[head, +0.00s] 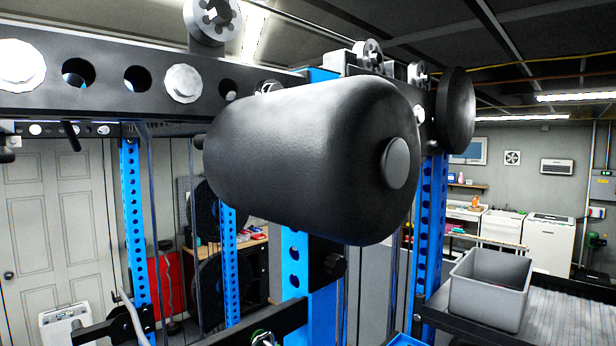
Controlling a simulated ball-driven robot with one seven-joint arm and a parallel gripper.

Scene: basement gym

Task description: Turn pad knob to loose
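A large black roller pad (300,150) fills the middle of the head view, lying nearly level and close to the camera. A round grey cap (397,163) sits on its right end. A dark knob-like part (335,266) shows on the blue upright (296,258) just below the pad. I cannot tell whether it is the pad knob, and no loose or tight marking is readable. The pad hides part of the rack behind it. My gripper is not in view.
A black crossbeam (130,85) with holes and bolts runs across the upper left. A black disc (456,108) stands right of the pad. A grey bin (490,288) sits on a dark ridged surface at lower right. Dark bars cross the lower middle.

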